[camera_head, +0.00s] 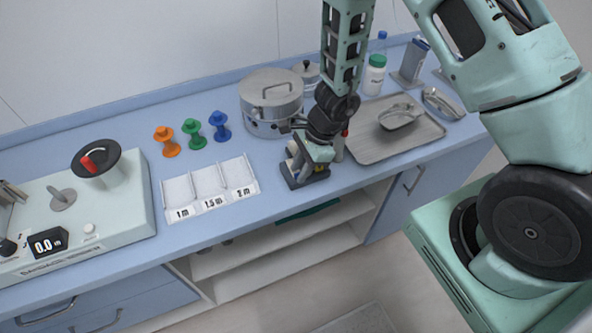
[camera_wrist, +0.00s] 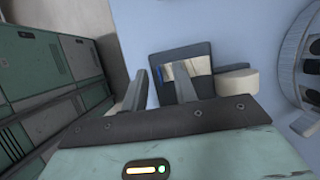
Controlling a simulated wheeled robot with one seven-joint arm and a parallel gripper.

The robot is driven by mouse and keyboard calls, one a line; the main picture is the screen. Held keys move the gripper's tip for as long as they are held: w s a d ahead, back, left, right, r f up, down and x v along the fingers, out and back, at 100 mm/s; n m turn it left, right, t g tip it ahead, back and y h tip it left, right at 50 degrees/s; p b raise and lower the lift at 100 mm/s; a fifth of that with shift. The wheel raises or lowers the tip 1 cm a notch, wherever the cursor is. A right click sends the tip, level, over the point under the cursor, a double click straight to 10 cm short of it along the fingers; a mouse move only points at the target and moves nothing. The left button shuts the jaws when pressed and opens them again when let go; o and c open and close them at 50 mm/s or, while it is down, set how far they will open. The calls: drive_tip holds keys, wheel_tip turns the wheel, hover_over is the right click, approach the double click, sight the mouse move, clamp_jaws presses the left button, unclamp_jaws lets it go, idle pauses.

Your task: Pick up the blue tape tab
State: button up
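A dark grey tape dispenser (camera_head: 307,181) stands near the front edge of the blue counter, partly hidden under my gripper. The wrist view shows the dispenser (camera_wrist: 197,52) from above, with a pale shiny patch on it and a cream round piece (camera_wrist: 238,84) at its right side. A small blue strip, seemingly the blue tape tab (camera_wrist: 160,73), shows at the dispenser's left part. My gripper (camera_wrist: 160,82) is open above the dispenser, its two fingers apart, with the blue strip in view between the fingertips. I cannot tell whether either finger touches it.
A steel pot (camera_head: 271,104) stands behind left of the dispenser, and a metal tray (camera_head: 372,152) lies to its right. A white sorter (camera_head: 194,213) marked 1 m, 1.5 m and 2 m lies left. Orange, green and blue spools (camera_head: 219,127) stand behind it. A machine (camera_head: 122,210) reads 0.0.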

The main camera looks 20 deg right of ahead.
clamp_jaws()
drive_tip(key=shift+r, duration=0.1)
